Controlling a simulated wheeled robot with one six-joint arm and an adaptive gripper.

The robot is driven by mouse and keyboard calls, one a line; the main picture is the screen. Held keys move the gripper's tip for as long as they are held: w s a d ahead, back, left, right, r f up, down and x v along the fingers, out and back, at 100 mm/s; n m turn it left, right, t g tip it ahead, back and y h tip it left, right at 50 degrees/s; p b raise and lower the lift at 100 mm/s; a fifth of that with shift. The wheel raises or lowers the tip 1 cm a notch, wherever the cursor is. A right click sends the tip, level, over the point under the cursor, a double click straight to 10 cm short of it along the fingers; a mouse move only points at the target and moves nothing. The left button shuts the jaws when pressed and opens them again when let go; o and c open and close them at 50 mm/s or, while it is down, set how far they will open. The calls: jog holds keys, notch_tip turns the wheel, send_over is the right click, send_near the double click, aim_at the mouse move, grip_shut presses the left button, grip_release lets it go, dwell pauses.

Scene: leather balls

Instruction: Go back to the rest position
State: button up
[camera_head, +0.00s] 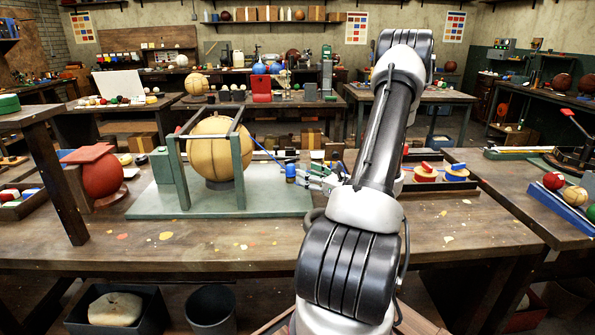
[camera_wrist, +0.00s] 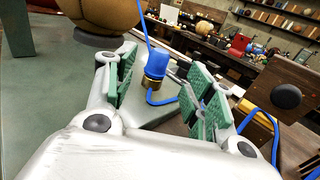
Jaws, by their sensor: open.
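My gripper (camera_head: 318,180) is at the end of my arm, over the right edge of the pale green baseplate (camera_head: 150,203) on the workbench. In the wrist view my gripper (camera_wrist: 160,90) is open, with its green-padded fingers apart. A blue-capped fitting with a brass collar (camera_wrist: 155,68) and a blue hose shows between and beyond the fingers; in the head view the blue fitting (camera_head: 290,171) is just left of the fingertips. I cannot tell whether a finger touches it. A large tan leather ball (camera_head: 216,150) sits on the baseplate inside a grey-green frame.
A red ball (camera_head: 102,175) stands at the left of the workbench (camera_head: 330,240). A tray with red and blue-trimmed pieces (camera_head: 440,174) lies right of my arm. A side table (camera_head: 530,190) with balls is at the far right. The bench front is mostly clear.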

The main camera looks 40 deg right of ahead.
jog(key=shift+s+d, duration=0.2)
jog(key=shift+s, duration=1.5)
jog(key=a+r+n+y, duration=0.1)
jog(key=a, duration=0.1)
jog(key=a+r+n+g+y, duration=0.1)
jog(key=a, duration=0.1)
jog(key=w+a+r+n+y, duration=0.1)
jog(key=a+n+y, duration=0.1)
jog(key=a, duration=0.1)
jog(key=shift+w+r+g, duration=0.1)
jog(key=shift+r+g, duration=0.2)
jog(key=s+a+r+n+g+y, duration=0.1)
jog(key=s+a+r+n+g, duration=0.15)
jog(key=a+n+g, duration=0.35)
jog(key=s+a+r+n+g+y, duration=0.1)
jog(key=s+a+r+n+g, duration=0.1)
jog(key=s+a+n, duration=0.35)
jog(key=s+a+r+n+g+y, duration=0.2)
jog(key=a+n+g, duration=0.2)
jog(key=a, duration=0.5)
jog(key=s+r+n+g+h, duration=0.2)
jog(key=s+n+g+h, duration=0.1)
jog(key=s+n+h, duration=0.3)
jog(key=s+d+r+n+t+h, duration=0.2)
jog(key=r+n, duration=0.4)
jog(key=n, duration=0.3)
jog(key=shift+s+d+r+t+h, duration=0.2)
jog(key=shift+s+d+t+h, duration=0.3)
jog(key=shift+d+h, duration=0.7)
jog(key=shift+w+a, duration=0.1)
